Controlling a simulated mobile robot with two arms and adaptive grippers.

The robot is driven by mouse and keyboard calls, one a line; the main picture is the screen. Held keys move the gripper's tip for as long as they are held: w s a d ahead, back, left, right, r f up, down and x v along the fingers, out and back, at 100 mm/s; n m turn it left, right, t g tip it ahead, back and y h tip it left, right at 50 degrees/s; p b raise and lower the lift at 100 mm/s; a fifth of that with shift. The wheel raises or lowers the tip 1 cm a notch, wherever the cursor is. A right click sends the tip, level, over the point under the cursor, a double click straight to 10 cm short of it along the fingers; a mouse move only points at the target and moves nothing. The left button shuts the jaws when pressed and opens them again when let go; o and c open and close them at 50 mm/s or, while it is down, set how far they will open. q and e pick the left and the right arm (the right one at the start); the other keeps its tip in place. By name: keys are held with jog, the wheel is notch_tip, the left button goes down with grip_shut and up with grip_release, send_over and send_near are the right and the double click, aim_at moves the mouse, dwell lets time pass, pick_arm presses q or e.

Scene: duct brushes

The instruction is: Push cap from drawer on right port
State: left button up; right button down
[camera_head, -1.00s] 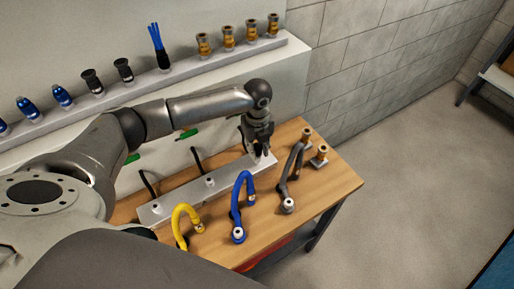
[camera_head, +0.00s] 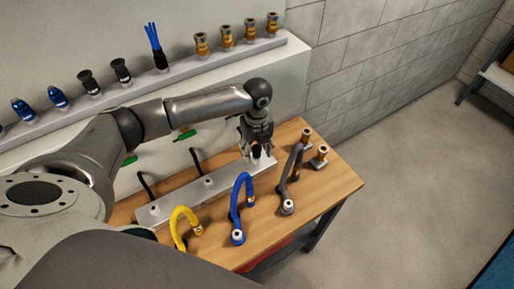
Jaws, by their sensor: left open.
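A long grey bar (camera_head: 180,197) lies on the wooden table and carries a row of whitish ports: a left port (camera_head: 155,210), a middle port (camera_head: 208,182) and a right port (camera_head: 256,161). A small dark cap-like piece (camera_head: 256,151) shows at the top of the right port; whether it is fully seated I cannot tell. My left gripper (camera_head: 257,147) points down right over this port, its fingers open around or just above the dark piece. The fingers partly hide it. My right gripper is not in view. No open drawer can be made out.
Yellow (camera_head: 178,220), blue (camera_head: 237,205) and grey (camera_head: 288,190) curved hoses stand along the table's front. Brass fittings (camera_head: 319,156) stand at the right. A wall shelf (camera_head: 190,78) holds several connectors and a blue brush. Black handles rise behind the bar.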

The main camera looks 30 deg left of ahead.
aim_at(257, 150)
pick_arm(q)
notch_tip(257, 150, up, 12)
dwell(0.3)
jog(key=shift+w+f, duration=0.1)
jog(key=shift+f, duration=0.05)
